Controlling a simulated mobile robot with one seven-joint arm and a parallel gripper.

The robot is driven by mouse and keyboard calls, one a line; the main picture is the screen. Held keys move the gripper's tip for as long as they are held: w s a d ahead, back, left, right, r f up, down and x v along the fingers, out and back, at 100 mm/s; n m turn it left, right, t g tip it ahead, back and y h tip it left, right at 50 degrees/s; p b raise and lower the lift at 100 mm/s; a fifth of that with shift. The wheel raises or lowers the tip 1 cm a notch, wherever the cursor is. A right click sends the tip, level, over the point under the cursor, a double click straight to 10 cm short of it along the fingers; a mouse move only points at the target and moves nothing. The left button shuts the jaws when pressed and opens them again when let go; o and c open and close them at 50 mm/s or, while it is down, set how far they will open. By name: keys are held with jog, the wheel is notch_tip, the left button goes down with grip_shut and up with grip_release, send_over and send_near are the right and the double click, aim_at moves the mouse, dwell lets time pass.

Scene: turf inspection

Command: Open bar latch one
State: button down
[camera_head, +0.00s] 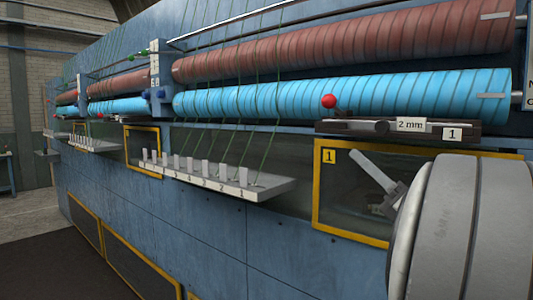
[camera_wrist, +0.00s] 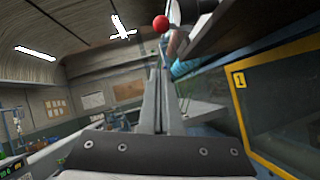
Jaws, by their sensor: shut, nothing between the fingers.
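Bar latch one is most likely the dark bar (camera_head: 365,127) with plates reading "2 mm" and "1", below the blue roller in the head view. A red ball knob (camera_head: 329,101) stands at its left end. The knob also shows at the top of the wrist view (camera_wrist: 160,23), just beyond my fingertips. My gripper (camera_head: 355,155) is below the bar and slightly right of the knob, in front of the yellow-framed window. In the wrist view my gripper (camera_wrist: 160,72) has its fingers together, empty, pointing toward the knob. It appears apart from the knob and bar.
The yellow-framed window (camera_head: 316,205) marked "1" is close behind my gripper and at right in the wrist view. A grey shelf (camera_head: 258,188) with upright tabs juts out to the left. Green strands run from it past the blue roller (camera_head: 340,85). Open floor lies at lower left.

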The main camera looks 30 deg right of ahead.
aim_at(335, 109)
jog(key=x, duration=0.3)
jog(key=r+p+x, duration=0.1)
jog(key=x, duration=0.2)
jog(key=s+x, duration=0.1)
jog(key=x, duration=0.2)
jog(key=shift+w+d+r, duration=0.15)
jog(key=shift+d+r, duration=0.2)
jog(key=shift+d, duration=0.05)
jog(key=shift+w+d+r, duration=0.1)
jog(key=shift+w+r, duration=0.15)
jog(key=shift+r, duration=0.3)
jog(key=shift+r+m+p, duration=0.2)
jog(key=shift+m+p, duration=0.1)
jog(key=shift+p, duration=0.35)
jog(key=shift+r+m+h+p, duration=0.15)
jog(key=shift+m+h+p, duration=0.45)
jog(key=shift+p, duration=0.05)
